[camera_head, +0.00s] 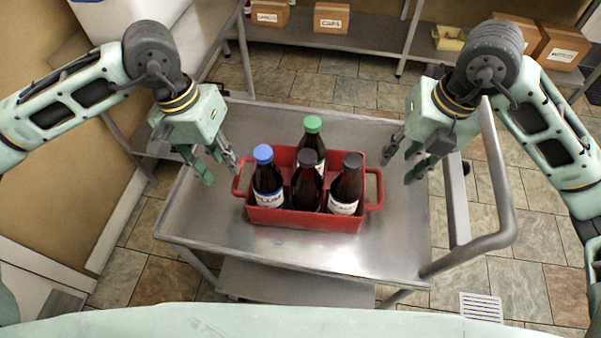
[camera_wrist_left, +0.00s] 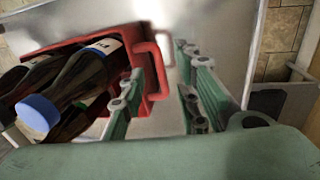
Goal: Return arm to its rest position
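My left gripper (camera_head: 222,166) is open and empty, above the metal cart just left of the red crate (camera_head: 298,221). In the left wrist view, its two green fingers (camera_wrist_left: 155,100) stand apart with the crate's handle beyond them and to the left. My right gripper (camera_head: 401,164) is open and empty, above the cart's right side, up and right of the crate. The crate holds several dark bottles: one with a blue cap (camera_head: 267,185), one with a green cap (camera_head: 312,142) and two with dark caps (camera_head: 345,190).
The crate stands on the metal cart (camera_head: 200,215), whose push handle (camera_head: 503,200) curves up on the right near my right arm. Shelves with cardboard boxes (camera_head: 331,18) stand at the back. A white container (camera_head: 130,18) is at the back left. A floor drain (camera_head: 481,307) lies at the lower right.

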